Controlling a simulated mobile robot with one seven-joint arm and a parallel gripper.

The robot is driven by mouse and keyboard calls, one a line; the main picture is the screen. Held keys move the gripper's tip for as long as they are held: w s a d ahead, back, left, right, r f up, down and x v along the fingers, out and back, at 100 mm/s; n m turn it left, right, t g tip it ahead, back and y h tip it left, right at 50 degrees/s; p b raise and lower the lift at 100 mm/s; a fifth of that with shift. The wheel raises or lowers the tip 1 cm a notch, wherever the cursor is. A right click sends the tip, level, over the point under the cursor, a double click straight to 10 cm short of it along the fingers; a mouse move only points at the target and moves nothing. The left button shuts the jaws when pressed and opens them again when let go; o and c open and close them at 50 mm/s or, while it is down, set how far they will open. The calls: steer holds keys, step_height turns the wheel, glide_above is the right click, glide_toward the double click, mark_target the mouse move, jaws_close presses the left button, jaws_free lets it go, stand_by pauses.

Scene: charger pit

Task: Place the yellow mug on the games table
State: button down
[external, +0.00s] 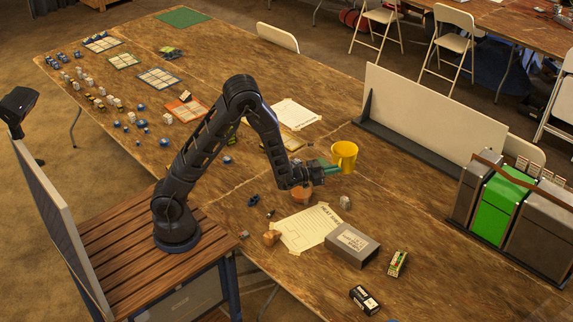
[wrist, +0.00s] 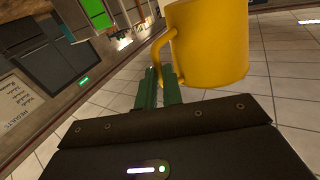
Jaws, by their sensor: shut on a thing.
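The yellow mug (external: 343,156) is held at the tip of my gripper (external: 328,167), above the long wooden table (external: 420,200) in the external view. In the wrist view the mug (wrist: 207,45) is large at the top, with its handle on the left. My green gripper fingers (wrist: 160,87) are shut on the handle. The mug looks roughly upright in the external view. I cannot tell which part of the wooden surface is the games table; boards and small pieces lie on its far left part.
A grey box (external: 352,245), paper sheets (external: 306,229) and small items lie below and in front of the arm. A white panel (external: 430,112) stands behind the mug. Grey and green bins (external: 503,205) stand at the right. Wood right of the mug is mostly clear.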

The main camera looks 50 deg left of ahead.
steer(key=s+d+m+g+h, duration=0.1)
steer(key=s+d, duration=0.6)
steer(key=s, duration=0.5)
steer(key=s+d+m+g+h, duration=0.2)
steer(key=s+d, duration=0.6)
steer(key=s, duration=0.4)
steer(key=s+d+m+g+h, duration=0.1)
steer(key=s+d, duration=0.6)
steer(key=s, duration=0.5)
step_height(320, 180, down, 14)
steer(key=shift+s, duration=0.2)
steer(key=shift+f, duration=0.1)
steer(key=shift+f, duration=4.65)
steer(key=shift+f, duration=0.15)
steer(key=c, duration=1.5)
jaws_free()
steer(key=shift+c, duration=0.2)
